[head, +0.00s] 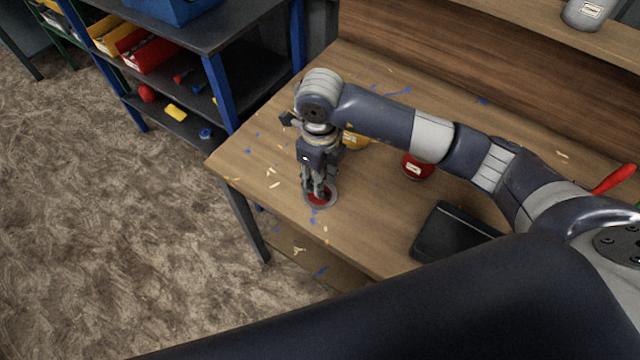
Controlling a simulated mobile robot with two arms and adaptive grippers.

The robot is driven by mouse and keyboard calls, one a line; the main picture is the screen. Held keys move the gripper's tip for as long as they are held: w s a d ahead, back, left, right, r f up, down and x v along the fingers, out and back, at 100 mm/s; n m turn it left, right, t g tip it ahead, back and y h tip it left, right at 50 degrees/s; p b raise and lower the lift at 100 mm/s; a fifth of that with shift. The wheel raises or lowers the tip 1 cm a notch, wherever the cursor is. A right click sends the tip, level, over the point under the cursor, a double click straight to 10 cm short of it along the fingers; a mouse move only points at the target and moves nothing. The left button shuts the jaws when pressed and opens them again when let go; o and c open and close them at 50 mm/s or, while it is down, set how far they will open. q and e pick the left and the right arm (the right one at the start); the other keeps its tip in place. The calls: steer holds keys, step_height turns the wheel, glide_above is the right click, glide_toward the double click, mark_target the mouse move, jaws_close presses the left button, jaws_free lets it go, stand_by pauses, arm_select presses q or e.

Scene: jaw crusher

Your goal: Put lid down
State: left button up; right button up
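A round lid (334,199) with a grey rim and a red middle is near the left front edge of the wooden table. My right gripper (318,191) comes in from the right and points straight down over it. Its fingertips are at the red middle and hide part of it. I cannot tell whether the fingers are closed on the lid, or whether the lid touches the table. My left gripper is not in view.
A red container (418,167) and a yellow one (354,141), partly hidden by my arm, stand farther back on the table (265,150). A black tray (455,235) lies at right. Blue and yellow scraps are scattered about. A blue-posted shelf (222,95) stands at left.

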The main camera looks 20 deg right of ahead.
step_height(320, 180, up, 9)
steer(key=b, duration=0.1)
stand_by(0.6)
